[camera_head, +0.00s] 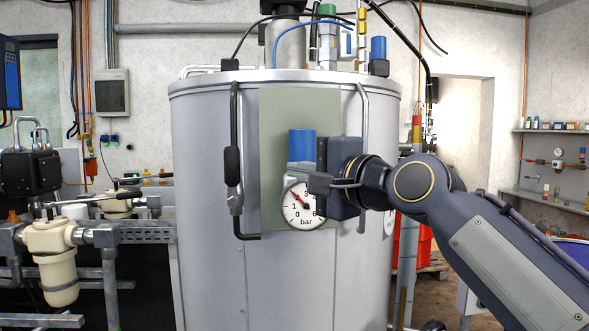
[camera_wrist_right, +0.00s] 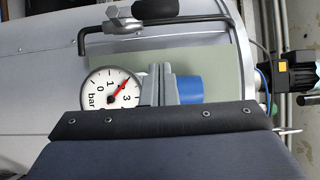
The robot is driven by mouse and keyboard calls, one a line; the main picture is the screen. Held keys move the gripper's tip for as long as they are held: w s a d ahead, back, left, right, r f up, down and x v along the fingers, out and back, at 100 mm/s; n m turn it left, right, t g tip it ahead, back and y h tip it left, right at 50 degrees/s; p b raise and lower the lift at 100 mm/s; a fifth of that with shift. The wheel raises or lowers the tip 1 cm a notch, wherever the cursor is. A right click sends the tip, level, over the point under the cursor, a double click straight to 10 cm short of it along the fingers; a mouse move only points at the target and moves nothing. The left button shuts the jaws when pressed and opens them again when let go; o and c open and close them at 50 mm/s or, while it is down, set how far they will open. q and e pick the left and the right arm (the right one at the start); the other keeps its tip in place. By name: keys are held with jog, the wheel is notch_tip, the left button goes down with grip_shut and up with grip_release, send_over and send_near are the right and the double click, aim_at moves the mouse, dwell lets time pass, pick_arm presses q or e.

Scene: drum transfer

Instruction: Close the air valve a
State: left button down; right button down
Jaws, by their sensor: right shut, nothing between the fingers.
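A blue valve knob (camera_head: 302,143) stands upright on a grey valve body (camera_head: 301,172) at the drum's front. A round white gauge (camera_head: 301,206) marked bar sits just below it, its red needle pointing up and left. No label shows which valve is "a". My right gripper (camera_head: 320,184) comes in from the right, shut and empty, in front of the valve body's right side, beside the gauge. I cannot tell whether it touches. The right wrist view shows the blue knob (camera_wrist_right: 188,88) and the gauge (camera_wrist_right: 112,90) close to the gripper. My left gripper is out of view.
The large metal drum (camera_head: 210,200) fills the middle. A bent black handle bar (camera_head: 233,160) stands left of the valve, and a grey bar (camera_head: 364,110) is to its right. Pipes and another blue cap (camera_head: 378,48) are on top. Filter piping (camera_head: 60,240) stands left.

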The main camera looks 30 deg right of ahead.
aim_at(232, 176)
jog(key=w, duration=0.2)
jog(key=w+p, duration=0.1)
jog(key=w, duration=0.1)
jog(key=w+a, duration=0.1)
jog(key=w, duration=0.1)
jog(key=w+a+p, duration=0.2)
jog(key=w+a, duration=0.1)
jog(key=shift+a, duration=0.1)
